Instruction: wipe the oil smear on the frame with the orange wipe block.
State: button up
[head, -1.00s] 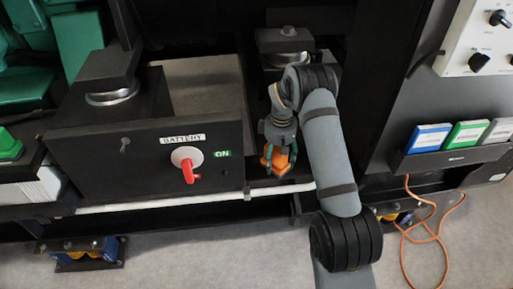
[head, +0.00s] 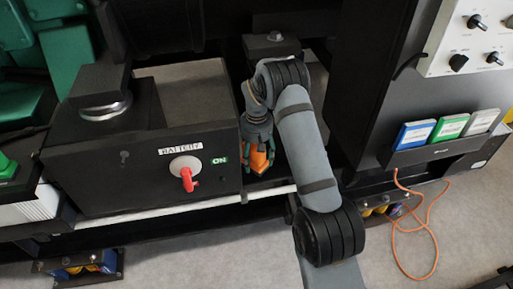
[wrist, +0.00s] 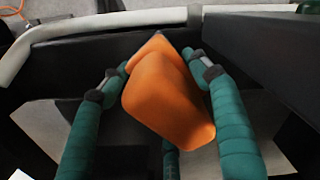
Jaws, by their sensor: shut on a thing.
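My gripper (head: 258,163) is shut on the orange wipe block (head: 259,161), just right of the battery box. In the wrist view the orange wipe block (wrist: 165,95) sits between my green-sleeved fingers, its far end pointing at a dark frame rail (wrist: 95,50). I cannot tell whether the block touches the frame. No oil smear can be made out in either view; the block and fingers hide part of the frame below them.
The black battery box (head: 110,185) with a red switch (head: 186,175) stands close to the left of my gripper. A white pipe (head: 150,212) runs along the frame's front. A control cabinet (head: 400,90) and an orange cable (head: 425,225) are at the right.

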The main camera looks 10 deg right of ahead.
jog(key=shift+r+p, duration=1.45)
jog(key=shift+r, duration=0.65)
